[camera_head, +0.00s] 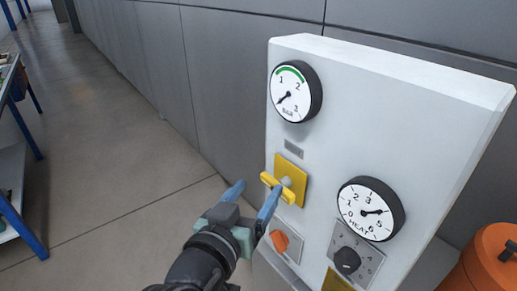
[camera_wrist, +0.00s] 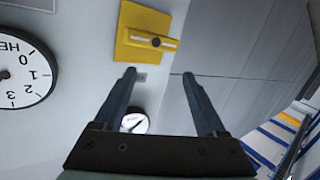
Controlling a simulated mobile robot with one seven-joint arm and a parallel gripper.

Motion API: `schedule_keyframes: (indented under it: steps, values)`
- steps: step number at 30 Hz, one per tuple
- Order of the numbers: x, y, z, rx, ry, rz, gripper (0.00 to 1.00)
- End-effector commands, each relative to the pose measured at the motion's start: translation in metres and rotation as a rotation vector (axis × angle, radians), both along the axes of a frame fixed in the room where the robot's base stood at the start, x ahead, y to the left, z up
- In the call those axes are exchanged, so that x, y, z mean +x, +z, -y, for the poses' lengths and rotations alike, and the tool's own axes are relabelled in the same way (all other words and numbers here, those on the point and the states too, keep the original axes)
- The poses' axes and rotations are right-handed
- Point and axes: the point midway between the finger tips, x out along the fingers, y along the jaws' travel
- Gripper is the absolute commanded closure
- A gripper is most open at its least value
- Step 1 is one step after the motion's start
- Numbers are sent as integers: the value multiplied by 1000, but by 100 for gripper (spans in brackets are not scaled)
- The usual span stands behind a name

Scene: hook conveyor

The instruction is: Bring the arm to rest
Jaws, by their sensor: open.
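My gripper (camera_head: 254,191) is open and empty in front of the pale panel (camera_head: 330,75). It also shows in the wrist view (camera_wrist: 158,75), with its two blue-grey fingers spread. A yellow handle (camera_head: 270,180) on a square yellow plate (camera_head: 293,171) sits on the panel, close to my fingertips in the head view. In the wrist view the handle (camera_wrist: 152,40) lies past the fingertips, not between them. It looks apart from the fingers, though the exact gap cannot be told.
The panel carries a BAR gauge (camera_head: 295,91), a HEAT gauge (camera_head: 370,208), a black knob (camera_head: 347,260) and an orange knob (camera_head: 280,241). An orange container (camera_head: 490,262) stands at right. A blue-legged bench (camera_head: 22,130) is at far left. Floor between is clear.

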Motion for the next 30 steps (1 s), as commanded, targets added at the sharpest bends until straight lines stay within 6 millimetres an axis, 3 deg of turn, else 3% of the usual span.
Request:
schedule_keyframes:
  steps: [1,5,9,12,15,18,21,30]
  values:
    - [4,46,2,26,43,85,26]
    - [0,146,1,56,162,297,26]
    - [-29,248,3,47,267,538,26]
    - [-60,308,5,25,326,700,26]
    - [-91,351,6,0,368,831,26]
    - [-115,378,6,-20,394,918,26]
    - [-127,390,7,-31,408,964,26]
    - [-130,392,6,-33,411,973,26]
